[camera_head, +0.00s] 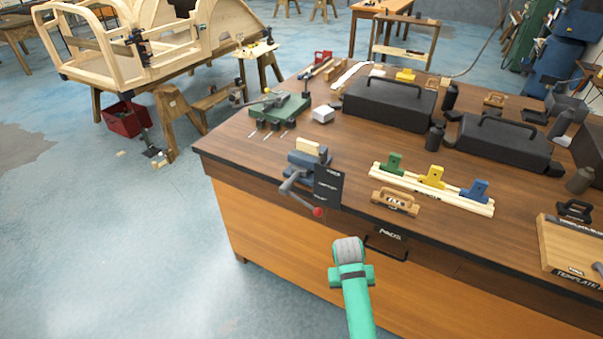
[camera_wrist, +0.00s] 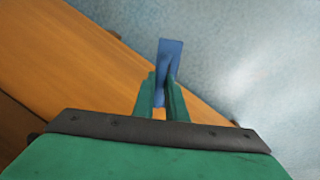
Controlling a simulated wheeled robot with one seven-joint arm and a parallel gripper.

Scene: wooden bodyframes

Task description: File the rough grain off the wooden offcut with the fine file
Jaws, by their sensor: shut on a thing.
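A pale wooden offcut (camera_head: 308,147) stands up from the jaws of a blue-grey vise (camera_head: 300,163) at the bench's front left edge. My gripper (camera_wrist: 160,100) shows in the wrist view, shut on a flat blue piece (camera_wrist: 169,62) that sticks out past the fingertips. I cannot tell whether this is the fine file. In the head view my green arm rises in front of the bench, right of and below the vise; the fingers and the blue piece are not visible there. A wooden rack (camera_head: 398,185) holds green (camera_head: 394,163), yellow (camera_head: 432,176) and blue (camera_head: 475,190) tools.
The vise's handle with a red knob (camera_head: 318,211) juts over the front edge, beside a dark card (camera_head: 328,187). A wooden-handled block (camera_head: 395,201) lies before the rack. Black cases (camera_head: 390,103) stand behind. The bench top (camera_head: 350,150) between vise and rack is clear.

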